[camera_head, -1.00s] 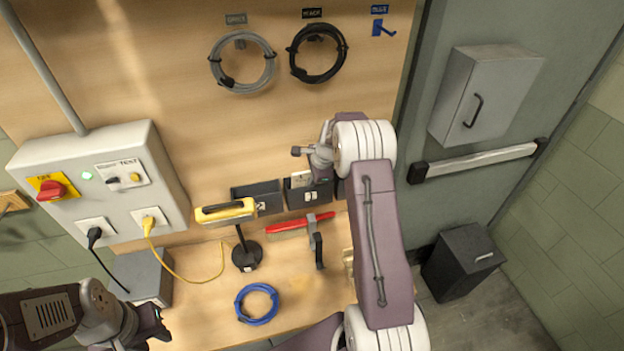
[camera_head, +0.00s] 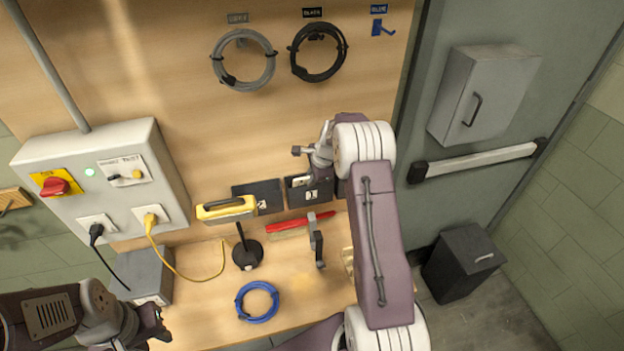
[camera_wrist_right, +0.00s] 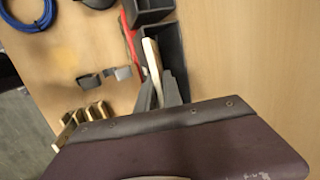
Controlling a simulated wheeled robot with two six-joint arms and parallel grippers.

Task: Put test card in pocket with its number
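The test card (camera_head: 300,181) is a pale plate at the middle wall pocket (camera_head: 311,194); its number is not readable. In the right wrist view the card (camera_wrist_right: 152,60) shows nearly edge-on, its far part inside the dark pocket (camera_wrist_right: 175,62). My right gripper (camera_wrist_right: 159,88) has a finger on each side of the card's near end and appears shut on it. A left pocket (camera_head: 258,194) has a small white label. My left gripper (camera_head: 162,326) is low at the left, away from the pockets; its finger gap is unclear.
A red tool (camera_head: 289,223), grey clamp-like tool (camera_head: 317,242) and blue cable coil (camera_head: 257,301) are below. My right arm covers the bench's right side.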

